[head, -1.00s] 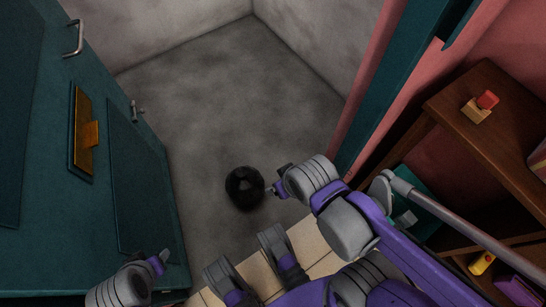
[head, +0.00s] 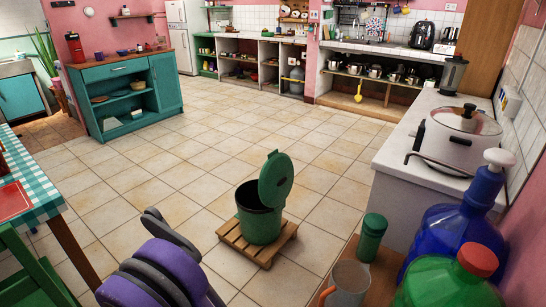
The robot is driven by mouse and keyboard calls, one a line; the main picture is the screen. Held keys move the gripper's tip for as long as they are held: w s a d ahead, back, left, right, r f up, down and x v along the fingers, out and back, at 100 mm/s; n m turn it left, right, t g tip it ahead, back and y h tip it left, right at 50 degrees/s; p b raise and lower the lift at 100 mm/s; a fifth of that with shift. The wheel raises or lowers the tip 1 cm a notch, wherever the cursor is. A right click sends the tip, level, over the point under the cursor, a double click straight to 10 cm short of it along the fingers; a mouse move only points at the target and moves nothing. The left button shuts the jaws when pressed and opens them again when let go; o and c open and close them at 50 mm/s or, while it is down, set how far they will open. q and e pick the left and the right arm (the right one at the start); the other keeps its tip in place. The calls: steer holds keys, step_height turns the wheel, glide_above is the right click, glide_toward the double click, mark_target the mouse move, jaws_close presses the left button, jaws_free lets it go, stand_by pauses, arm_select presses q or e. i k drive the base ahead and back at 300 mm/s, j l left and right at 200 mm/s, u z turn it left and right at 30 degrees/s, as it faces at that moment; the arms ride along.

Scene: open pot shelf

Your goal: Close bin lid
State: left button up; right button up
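A green bin (head: 258,223) stands upright on a small wooden pallet (head: 263,250) on the tiled floor, near the middle of the head view. Its round green lid (head: 275,180) is raised, standing nearly upright at the right rear of the rim. The dark inside of the bin shows. A purple and grey part of my own arm fills the lower left, apart from the bin in the picture. I make out no gripper fingers on either side.
A white counter with a large pot (head: 455,140) is at the right. Blue (head: 455,225) and green (head: 450,285) bottles, a green canister (head: 371,237) and a mug (head: 346,284) stand at lower right. A checkered table (head: 45,170) is at left. Tiled floor around the bin is clear.

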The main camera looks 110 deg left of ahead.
mark_target(275, 179)
steer(key=u, duration=3.5)
